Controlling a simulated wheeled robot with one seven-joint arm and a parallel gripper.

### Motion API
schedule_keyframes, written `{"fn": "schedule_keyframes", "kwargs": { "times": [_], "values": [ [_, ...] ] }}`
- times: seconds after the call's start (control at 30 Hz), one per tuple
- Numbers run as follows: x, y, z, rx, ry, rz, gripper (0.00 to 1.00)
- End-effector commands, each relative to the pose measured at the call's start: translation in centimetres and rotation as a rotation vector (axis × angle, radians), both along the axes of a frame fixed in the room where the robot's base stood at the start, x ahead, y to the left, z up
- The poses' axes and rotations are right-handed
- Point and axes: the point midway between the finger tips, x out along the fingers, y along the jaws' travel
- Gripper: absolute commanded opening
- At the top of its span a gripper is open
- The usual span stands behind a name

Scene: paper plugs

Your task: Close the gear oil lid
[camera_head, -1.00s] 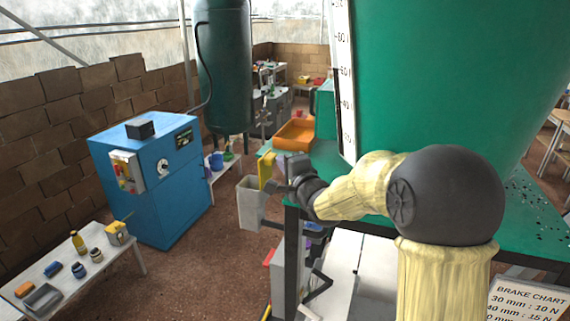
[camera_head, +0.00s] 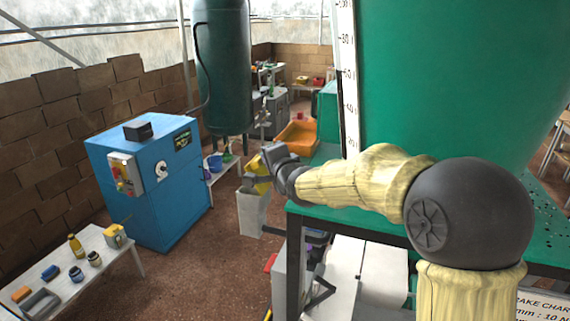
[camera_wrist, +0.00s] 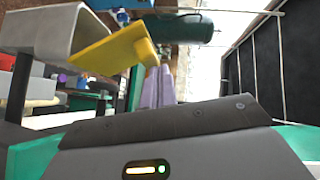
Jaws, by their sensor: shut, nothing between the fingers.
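The gear oil container looks to be the pale grey box (camera_head: 253,214) beside the left edge of the green table. Its yellow lid (camera_head: 257,186) stands raised and tilted above the box. In the wrist view the grey box (camera_wrist: 62,32) is at upper left, with the yellow lid (camera_wrist: 105,58) angled beside it. My gripper (camera_wrist: 158,88) is shut and empty, its pale fingers close to the lid's right end. In the head view my gripper (camera_head: 259,180) is at the lid; its fingertips are partly unclear, and I cannot tell whether they touch it.
The green table (camera_head: 325,152) lies right of the box, with a big green tank (camera_head: 450,80) above it. An orange tray (camera_head: 297,135) is behind. A blue cabinet (camera_head: 150,190) and a white bench (camera_head: 85,262) with small items stand left. The brown floor between is open.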

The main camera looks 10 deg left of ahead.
Motion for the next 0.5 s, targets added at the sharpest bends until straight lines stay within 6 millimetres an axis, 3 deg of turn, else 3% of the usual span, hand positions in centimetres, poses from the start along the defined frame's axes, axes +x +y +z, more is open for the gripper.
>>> {"fn": "schedule_keyframes", "kwargs": {
  "times": [0.27, 0.5],
  "values": [
    [0.2, 2.3, 0.0, -0.133, 0.029, 0.009, 0.00],
    [0.7, 4.0, -0.4, -0.127, 0.029, 0.007, 0.00]
  ]
}}
